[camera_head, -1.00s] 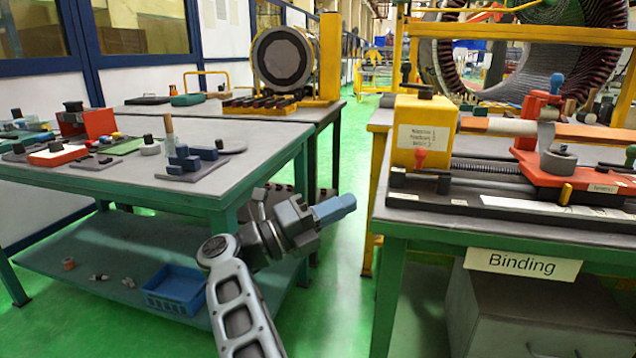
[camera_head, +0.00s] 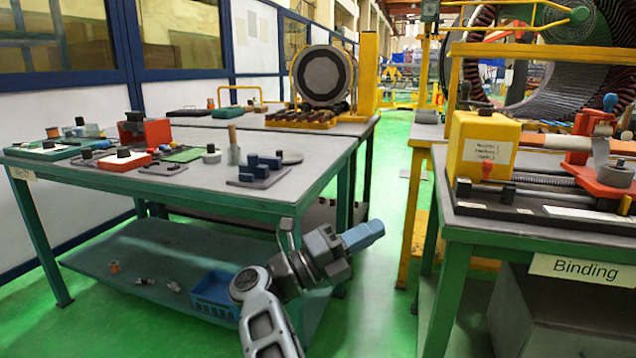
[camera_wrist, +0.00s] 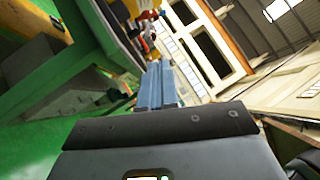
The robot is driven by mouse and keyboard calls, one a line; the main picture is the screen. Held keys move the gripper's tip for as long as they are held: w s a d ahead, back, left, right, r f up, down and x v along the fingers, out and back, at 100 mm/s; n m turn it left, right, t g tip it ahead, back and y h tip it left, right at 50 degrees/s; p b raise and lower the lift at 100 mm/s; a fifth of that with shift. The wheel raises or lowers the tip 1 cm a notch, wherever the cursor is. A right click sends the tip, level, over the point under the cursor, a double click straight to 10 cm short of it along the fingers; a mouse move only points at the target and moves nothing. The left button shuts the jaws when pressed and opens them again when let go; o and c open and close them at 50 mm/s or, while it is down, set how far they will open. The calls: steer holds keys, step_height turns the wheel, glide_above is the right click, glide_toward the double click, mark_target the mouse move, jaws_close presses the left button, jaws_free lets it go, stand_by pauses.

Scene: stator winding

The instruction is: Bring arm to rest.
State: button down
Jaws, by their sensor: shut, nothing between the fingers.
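My gripper (camera_head: 364,236) is in the lower middle of the head view, with its blue fingers closed together and nothing between them. It points up and to the right, in the gap between the green table at the left and the Binding bench at the right. It touches neither of them as far as I can see. In the wrist view the blue fingers of my gripper (camera_wrist: 157,84) are side by side, against a tilted view of a bench and the hall.
A green-legged table (camera_head: 100,182) with tools stands at the left, a blue bin (camera_head: 214,293) on its lower shelf. The Binding bench (camera_head: 545,232) with a red and yellow machine stands at the right. Green floor (camera_head: 385,310) lies open between them.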

steer(key=s+d+f+n+t+y, duration=0.4)
steer(key=s+d+f+n+t, duration=0.75)
steer(key=d+n+t, duration=0.2)
steer(key=s+d+f+n+y, duration=0.1)
steer(key=s+f+n+y, duration=0.2)
steer(key=s+n+y, duration=0.7)
steer(key=s+d+f+n+y, duration=0.1)
steer(key=s+f+n+y, duration=0.35)
steer(key=s, duration=0.75)
steer(key=s+a+r+n+g+y, duration=0.1)
steer(key=s+r+n+g, duration=0.25)
steer(key=s, duration=0.55)
steer(key=s+a+r+n+g+y, duration=0.1)
steer(key=s+r+n+g, duration=0.2)
steer(key=s, duration=0.7)
step_height(320, 180, up, 14)
steer(key=p, duration=1.4)
steer(key=shift+w+a+p, duration=0.15)
steer(key=shift+w+p, duration=0.15)
steer(key=shift+p, duration=0.1)
